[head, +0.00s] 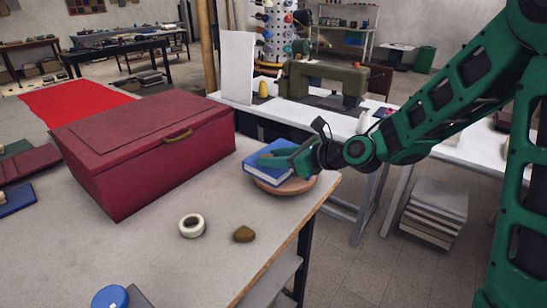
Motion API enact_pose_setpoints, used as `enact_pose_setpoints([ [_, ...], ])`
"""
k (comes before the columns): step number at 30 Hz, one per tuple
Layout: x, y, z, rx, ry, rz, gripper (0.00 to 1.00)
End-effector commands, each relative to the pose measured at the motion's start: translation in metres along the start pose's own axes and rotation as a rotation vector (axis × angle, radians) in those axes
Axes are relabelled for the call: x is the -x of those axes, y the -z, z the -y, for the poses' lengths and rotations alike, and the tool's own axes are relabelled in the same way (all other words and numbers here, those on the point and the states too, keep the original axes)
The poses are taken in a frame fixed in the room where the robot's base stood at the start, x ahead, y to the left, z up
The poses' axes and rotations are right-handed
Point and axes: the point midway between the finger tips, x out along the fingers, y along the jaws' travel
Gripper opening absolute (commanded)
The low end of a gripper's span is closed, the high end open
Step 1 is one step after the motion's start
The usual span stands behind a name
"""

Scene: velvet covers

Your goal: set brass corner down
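A small brass-brown piece (243,234), which looks like the brass corner, lies on the grey worktable (165,265) near its right edge. My green gripper (268,158) is farther back, over a blue book (261,169) that rests on a round wooden disc (285,187). The gripper is apart from the brass piece. Its fingers are seen from the side and partly overlap the book, so I cannot tell whether they are open or shut, whether they touch the book, or whether they hold anything.
A large dark red box (160,160) with a brass handle stands left of the book. A white tape roll (192,225) lies left of the brass piece. A blue round thing (110,297) is at the front. Bare tabletop surrounds the roll. A sewing machine (325,82) stands behind.

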Motion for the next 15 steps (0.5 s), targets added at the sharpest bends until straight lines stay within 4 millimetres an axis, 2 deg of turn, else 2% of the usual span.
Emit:
enact_pose_setpoints([
  [12, 0.002, -0.001, 0.002, 0.0, 0.004, -0.002, 0.47],
  [15, 0.012, -0.001, 0.003, -0.001, 0.007, -0.002, 0.47],
])
